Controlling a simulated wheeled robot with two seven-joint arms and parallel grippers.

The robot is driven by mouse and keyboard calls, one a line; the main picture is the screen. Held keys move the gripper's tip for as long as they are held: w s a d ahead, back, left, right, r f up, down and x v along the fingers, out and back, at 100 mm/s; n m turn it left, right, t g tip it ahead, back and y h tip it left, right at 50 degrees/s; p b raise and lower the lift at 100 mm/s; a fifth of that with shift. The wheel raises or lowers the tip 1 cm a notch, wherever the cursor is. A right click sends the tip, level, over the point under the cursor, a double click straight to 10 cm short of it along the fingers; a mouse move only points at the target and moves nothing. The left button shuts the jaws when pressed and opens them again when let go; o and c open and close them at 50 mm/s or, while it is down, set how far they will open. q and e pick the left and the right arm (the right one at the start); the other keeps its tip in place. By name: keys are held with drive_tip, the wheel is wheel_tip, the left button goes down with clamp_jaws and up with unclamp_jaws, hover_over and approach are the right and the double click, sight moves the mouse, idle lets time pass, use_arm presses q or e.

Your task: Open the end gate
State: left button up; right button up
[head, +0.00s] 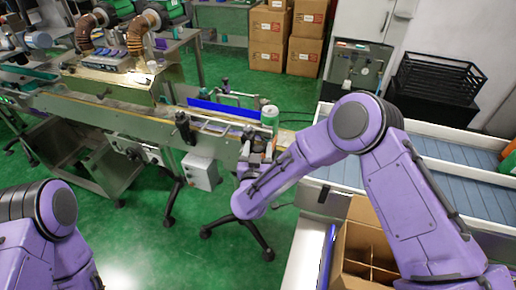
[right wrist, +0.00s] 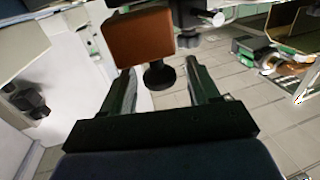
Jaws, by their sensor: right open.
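The conveyor (head: 110,117) runs from the left to its right-hand end, where a green-and-white can (head: 269,117) stands upright. The end gate is not clearly distinguishable there in the head view; my arm covers part of that end. My right gripper (head: 258,152) is at this end, just below the can in the picture. In the right wrist view its two fingers (right wrist: 163,90) are apart. A black round knob (right wrist: 158,76) under an orange-brown block (right wrist: 140,38) shows between and beyond the fingertips. Contact cannot be told. My left gripper is out of view.
A blue strip (head: 222,108) lies along the conveyor. A divided cardboard box (head: 362,255) stands at the lower right, beside a blue-grey roller bed (head: 455,165). Stacked cartons (head: 287,35) and a black crate (head: 437,76) are at the back. Green floor (head: 140,225) is open in front.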

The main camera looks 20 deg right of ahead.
drive_tip(key=b+v, duration=0.2)
drive_tip(key=v, duration=0.8)
